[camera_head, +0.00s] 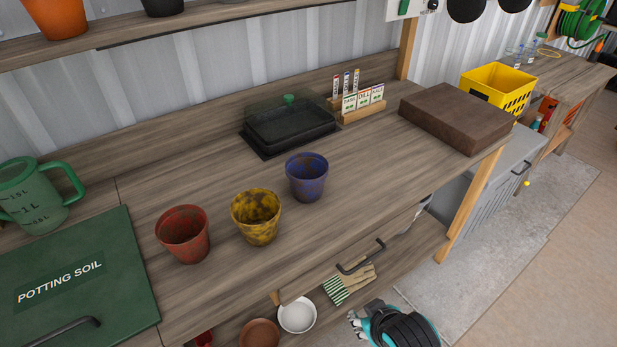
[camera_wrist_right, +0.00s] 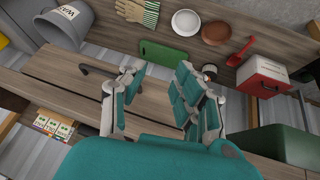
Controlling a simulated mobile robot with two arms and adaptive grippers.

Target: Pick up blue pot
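The blue pot (camera_head: 307,180) stands upright and empty on the wooden workbench (camera_head: 190,170) in the head view, rightmost in a row of three. A yellow pot (camera_head: 257,218) and a red pot (camera_head: 183,236) stand to its left, apart from it. My right gripper (camera_head: 372,322) is at the bottom of the head view, in front of the bench and well away from the blue pot. The right wrist view shows its fingers (camera_wrist_right: 160,76) spread with nothing between them. I cannot make out the blue pot in that view. My left gripper is not in view.
A black seed tray (camera_head: 290,128) and seed packets (camera_head: 362,101) are behind the blue pot. A brown block (camera_head: 456,116) lies to the right. A green potting soil lid (camera_head: 75,275) is at left. A drawer handle (camera_head: 361,258) juts from the bench front. The bench right of the pot is clear.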

